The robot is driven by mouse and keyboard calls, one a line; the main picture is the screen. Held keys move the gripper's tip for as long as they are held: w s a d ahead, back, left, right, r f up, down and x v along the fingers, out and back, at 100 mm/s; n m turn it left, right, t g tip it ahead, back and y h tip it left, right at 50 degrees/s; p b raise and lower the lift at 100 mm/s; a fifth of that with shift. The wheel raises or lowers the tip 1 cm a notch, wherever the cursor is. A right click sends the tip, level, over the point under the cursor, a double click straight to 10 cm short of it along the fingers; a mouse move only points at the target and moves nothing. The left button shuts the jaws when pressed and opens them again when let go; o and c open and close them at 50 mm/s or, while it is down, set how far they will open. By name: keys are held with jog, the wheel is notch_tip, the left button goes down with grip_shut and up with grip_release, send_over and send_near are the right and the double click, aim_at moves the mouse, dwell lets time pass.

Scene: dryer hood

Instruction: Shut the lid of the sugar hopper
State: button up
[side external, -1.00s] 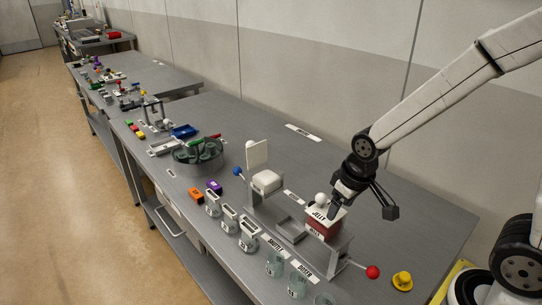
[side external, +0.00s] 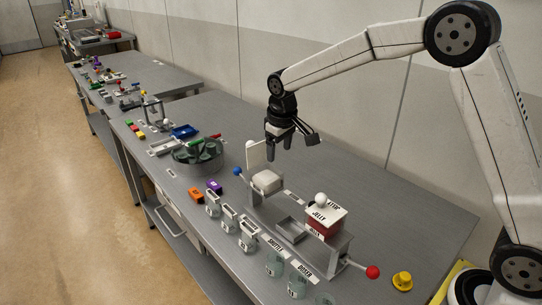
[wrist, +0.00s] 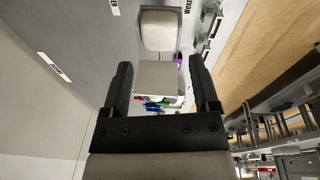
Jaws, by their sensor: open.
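The white hopper (side external: 268,182), which I take to be the sugar hopper, stands on a grey stand; no label on it is readable. Its flat white lid (side external: 257,154) is open and stands upright at its far left edge. My gripper (side external: 280,147) is open and empty, pointing down, beside and slightly above the lid. In the wrist view the lid (wrist: 157,77) shows between my two fingers, and the white hopper (wrist: 160,30) lies beyond it. I cannot tell whether a finger touches the lid.
A red hopper (side external: 323,229) marked JELLY has a closed white lid with a round knob. The stand has a blue-ended lever (side external: 237,171) and a red-ended lever (side external: 372,272). Glass jars (side external: 275,263) line the front. The table behind the hoppers is clear.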

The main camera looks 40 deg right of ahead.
notch_tip(320, 180, up, 3)
send_over(250, 142)
jog(key=s, duration=0.2)
jog(key=shift+w+a+r+n+g+h, duration=0.1)
jog(key=shift+w+a+n+g+h, duration=0.15)
jog(key=shift+w, duration=0.25)
jog(key=shift+w+a+r+n+g+h, duration=0.1)
jog(key=shift+w+a+n+g+h, duration=0.05)
jog(key=shift+w+a+g+h, duration=0.25)
jog(key=shift+d+f, duration=0.1)
jog(key=shift+f, duration=0.05)
jog(key=shift+w+d+f, duration=0.1)
jog(key=shift+d+f, duration=0.15)
jog(key=shift+f, duration=1)
jog(key=shift+w+d+f, duration=0.1)
jog(key=shift+d+f, duration=0.1)
jog(key=shift+f, duration=1.05)
jog(key=shift+d+f, duration=0.25)
jog(key=shift+f, duration=1)
grip_shut()
jog(key=shift+r, duration=0.1)
